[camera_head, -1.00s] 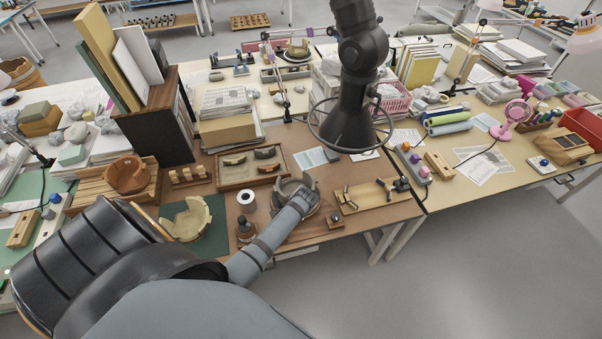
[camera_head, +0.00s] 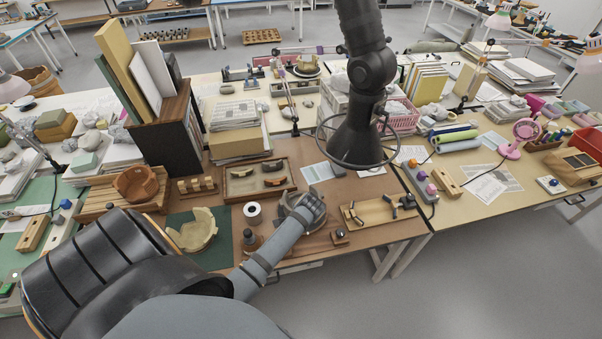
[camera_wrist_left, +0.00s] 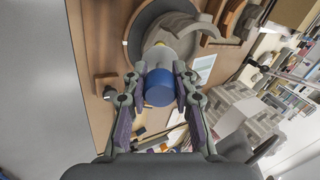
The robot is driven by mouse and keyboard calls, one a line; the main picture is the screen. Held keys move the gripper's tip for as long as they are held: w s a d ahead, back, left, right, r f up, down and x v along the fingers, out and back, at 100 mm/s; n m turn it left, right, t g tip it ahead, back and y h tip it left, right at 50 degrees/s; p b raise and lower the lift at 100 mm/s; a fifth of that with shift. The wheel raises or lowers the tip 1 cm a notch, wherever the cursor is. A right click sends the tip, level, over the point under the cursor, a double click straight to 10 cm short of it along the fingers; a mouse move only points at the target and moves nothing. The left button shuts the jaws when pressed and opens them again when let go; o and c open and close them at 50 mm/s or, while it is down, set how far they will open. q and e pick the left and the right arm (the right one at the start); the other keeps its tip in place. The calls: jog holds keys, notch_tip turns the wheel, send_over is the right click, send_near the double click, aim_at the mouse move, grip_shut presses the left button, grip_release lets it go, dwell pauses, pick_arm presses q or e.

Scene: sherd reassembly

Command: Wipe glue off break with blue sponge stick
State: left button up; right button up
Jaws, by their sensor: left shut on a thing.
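My left gripper (camera_wrist_left: 159,76) is shut on a blue cylinder, the blue sponge stick (camera_wrist_left: 160,90), in the left wrist view. The stick's far end points toward a grey pot (camera_wrist_left: 178,36) on a round turntable (camera_wrist_left: 136,38). I cannot tell whether its tip touches the break. A small yellowish patch shows near the pot's edge. In the head view my left gripper (camera_head: 312,206) is over the pot (camera_head: 288,199) and hides part of it; the stick is hidden there. My right gripper is not in view.
A beige curved sherd (camera_head: 195,232) lies on a green mat to the left. A sherd tray (camera_head: 258,178) is behind, a wooden tool tray (camera_head: 380,211) to the right. A dark hood (camera_head: 355,140) hangs above.

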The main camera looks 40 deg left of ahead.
pick_arm(q)
jog(key=shift+s+d+r, duration=0.15)
jog(key=shift+r, duration=0.75)
jog(key=shift+s+d+r, duration=0.1)
jog(key=shift+d+r, duration=0.05)
jog(key=shift+r, duration=0.7)
